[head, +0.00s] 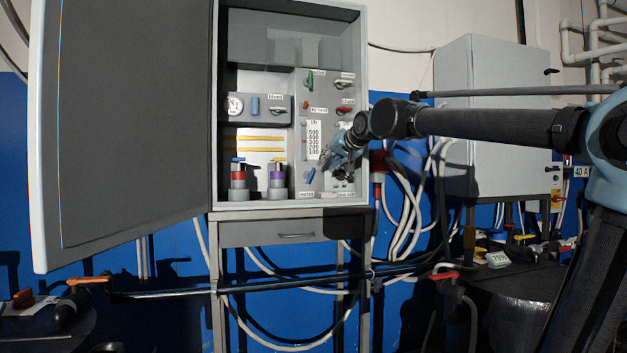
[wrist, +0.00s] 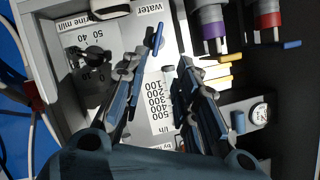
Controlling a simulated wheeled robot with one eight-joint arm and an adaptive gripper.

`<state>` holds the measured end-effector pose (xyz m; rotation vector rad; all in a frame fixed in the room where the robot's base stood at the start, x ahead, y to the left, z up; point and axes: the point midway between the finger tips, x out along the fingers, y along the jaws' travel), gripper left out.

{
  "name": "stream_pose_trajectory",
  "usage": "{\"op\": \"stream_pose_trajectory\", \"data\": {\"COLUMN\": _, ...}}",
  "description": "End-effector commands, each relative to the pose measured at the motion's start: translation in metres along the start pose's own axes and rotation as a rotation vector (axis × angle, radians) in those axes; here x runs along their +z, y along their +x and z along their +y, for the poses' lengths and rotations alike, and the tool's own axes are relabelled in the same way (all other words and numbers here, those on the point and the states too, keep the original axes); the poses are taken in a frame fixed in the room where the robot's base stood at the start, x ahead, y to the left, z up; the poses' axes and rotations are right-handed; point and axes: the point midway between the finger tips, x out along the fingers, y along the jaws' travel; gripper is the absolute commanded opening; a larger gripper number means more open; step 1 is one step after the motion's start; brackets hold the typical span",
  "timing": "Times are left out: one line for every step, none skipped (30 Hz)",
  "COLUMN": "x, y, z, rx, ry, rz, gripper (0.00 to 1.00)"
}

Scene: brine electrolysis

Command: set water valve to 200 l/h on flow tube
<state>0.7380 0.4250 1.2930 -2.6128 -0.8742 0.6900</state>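The flow tube (head: 313,140) is a white strip with a 100 to 500 scale on the cabinet's inner panel. It also shows in the wrist view (wrist: 167,98), where the 100 mark is uppermost; I cannot read its float level. The blue water valve handle (head: 310,176) sits below the tube, above the water label. In the wrist view the blue handle (wrist: 158,37) shows beside the left finger's tip; I cannot tell if they touch. My gripper (wrist: 167,55) is open, its fingers on either side of the scale. In the head view my gripper (head: 328,158) is in front of the panel.
The grey cabinet door (head: 130,125) stands open on the left. A black knob (wrist: 95,75) with a dial lies beside the left finger. Purple (head: 277,178) and red (head: 238,178) capped cylinders stand on the cabinet floor. A pressure gauge (head: 235,105) is left of the panel.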

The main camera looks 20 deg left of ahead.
Motion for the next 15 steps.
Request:
{"op": "stream_pose_trajectory", "data": {"x": -0.001, "y": 0.007, "z": 0.002, "rx": 0.003, "ry": 0.001, "rz": 0.001, "gripper": 0.28}}
{"op": "stream_pose_trajectory", "data": {"x": -0.001, "y": 0.012, "z": 0.003, "rx": 0.004, "ry": 0.001, "rz": 0.001, "gripper": 0.28}}
{"op": "stream_pose_trajectory", "data": {"x": -0.001, "y": 0.018, "z": 0.004, "rx": 0.005, "ry": 0.001, "rz": 0.002, "gripper": 0.28}}
{"op": "stream_pose_trajectory", "data": {"x": -0.002, "y": 0.022, "z": 0.005, "rx": 0.006, "ry": 0.002, "rz": 0.002, "gripper": 0.28}}
{"op": "stream_pose_trajectory", "data": {"x": -0.002, "y": 0.027, "z": 0.005, "rx": 0.007, "ry": 0.002, "rz": 0.002, "gripper": 0.28}}
{"op": "stream_pose_trajectory", "data": {"x": -0.002, "y": 0.033, "z": 0.006, "rx": 0.007, "ry": 0.002, "rz": 0.002, "gripper": 0.28}}
{"op": "stream_pose_trajectory", "data": {"x": -0.002, "y": 0.038, "z": 0.006, "rx": 0.008, "ry": 0.002, "rz": 0.002, "gripper": 0.28}}
{"op": "stream_pose_trajectory", "data": {"x": -0.002, "y": 0.042, "z": 0.007, "rx": 0.008, "ry": 0.002, "rz": 0.002, "gripper": 0.28}}
{"op": "stream_pose_trajectory", "data": {"x": -0.002, "y": 0.048, "z": 0.007, "rx": 0.008, "ry": 0.003, "rz": 0.002, "gripper": 0.28}}
{"op": "stream_pose_trajectory", "data": {"x": -0.002, "y": 0.052, "z": 0.007, "rx": 0.008, "ry": 0.003, "rz": 0.002, "gripper": 0.28}}
{"op": "stream_pose_trajectory", "data": {"x": -0.002, "y": 0.057, "z": 0.007, "rx": 0.008, "ry": 0.003, "rz": 0.002, "gripper": 0.28}}
{"op": "stream_pose_trajectory", "data": {"x": -0.002, "y": 0.063, "z": 0.007, "rx": 0.009, "ry": 0.003, "rz": 0.002, "gripper": 0.28}}
{"op": "stream_pose_trajectory", "data": {"x": -0.002, "y": 0.068, "z": 0.007, "rx": 0.009, "ry": 0.003, "rz": 0.002, "gripper": 0.28}}
{"op": "stream_pose_trajectory", "data": {"x": -0.002, "y": 0.072, "z": 0.007, "rx": 0.009, "ry": 0.003, "rz": 0.002, "gripper": 0.28}}
{"op": "stream_pose_trajectory", "data": {"x": -0.002, "y": 0.078, "z": 0.007, "rx": 0.009, "ry": 0.003, "rz": 0.002, "gripper": 0.28}}
